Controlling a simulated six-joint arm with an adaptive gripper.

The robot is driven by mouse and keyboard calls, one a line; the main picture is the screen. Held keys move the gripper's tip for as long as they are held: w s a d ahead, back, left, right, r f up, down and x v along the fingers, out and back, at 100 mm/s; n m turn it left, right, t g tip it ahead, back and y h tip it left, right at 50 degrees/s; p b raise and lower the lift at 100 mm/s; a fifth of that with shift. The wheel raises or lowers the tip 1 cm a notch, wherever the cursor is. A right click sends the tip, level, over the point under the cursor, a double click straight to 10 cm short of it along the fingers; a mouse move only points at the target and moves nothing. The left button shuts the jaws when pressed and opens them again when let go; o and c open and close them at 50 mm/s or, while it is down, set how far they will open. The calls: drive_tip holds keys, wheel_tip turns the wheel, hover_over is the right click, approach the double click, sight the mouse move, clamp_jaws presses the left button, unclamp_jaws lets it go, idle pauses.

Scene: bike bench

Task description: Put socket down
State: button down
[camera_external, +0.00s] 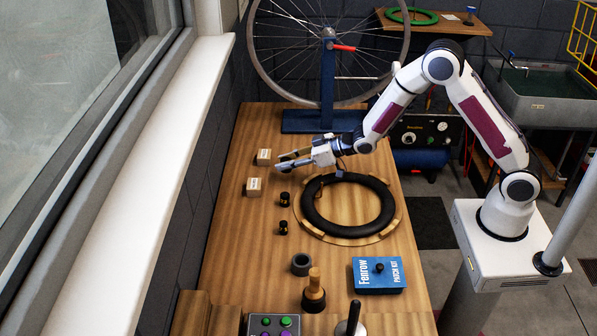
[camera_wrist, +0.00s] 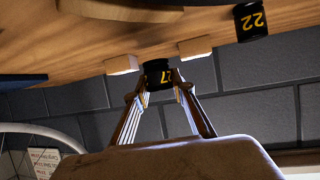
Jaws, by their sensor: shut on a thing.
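My gripper (camera_external: 284,163) is over the far left of the bench, close to the two small labelled wooden blocks. In the wrist view my gripper (camera_wrist: 160,88) is shut on a black socket (camera_wrist: 158,74) with yellow digits that look like 27, upside down in the picture. In the external view the held socket is hard to make out between the fingers. One wooden block (camera_external: 264,157) is just left of the fingertips. The other block (camera_external: 254,187) is nearer the camera. The wrist view shows the blocks on either side of the socket. I cannot tell whether the socket touches the bench.
Two black sockets, one nearer the blocks (camera_external: 285,199) and one closer (camera_external: 283,228), stand nearby; a socket marked 22 (camera_wrist: 251,21) shows in the wrist view. A black tyre ring (camera_external: 316,223), blue patch kit (camera_external: 378,274) and wheel stand (camera_external: 328,90) surround the area.

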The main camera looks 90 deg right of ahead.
sight(286, 171)
drive_tip(key=shift+f, duration=1.8)
drive_tip(key=shift+f, duration=0.1)
drive_tip(key=c, duration=1.7)
unclamp_jaws()
drive_tip(key=shift+f, duration=0.1)
drive_tip(key=shift+r, duration=0.2)
drive_tip(key=shift+v, duration=6)
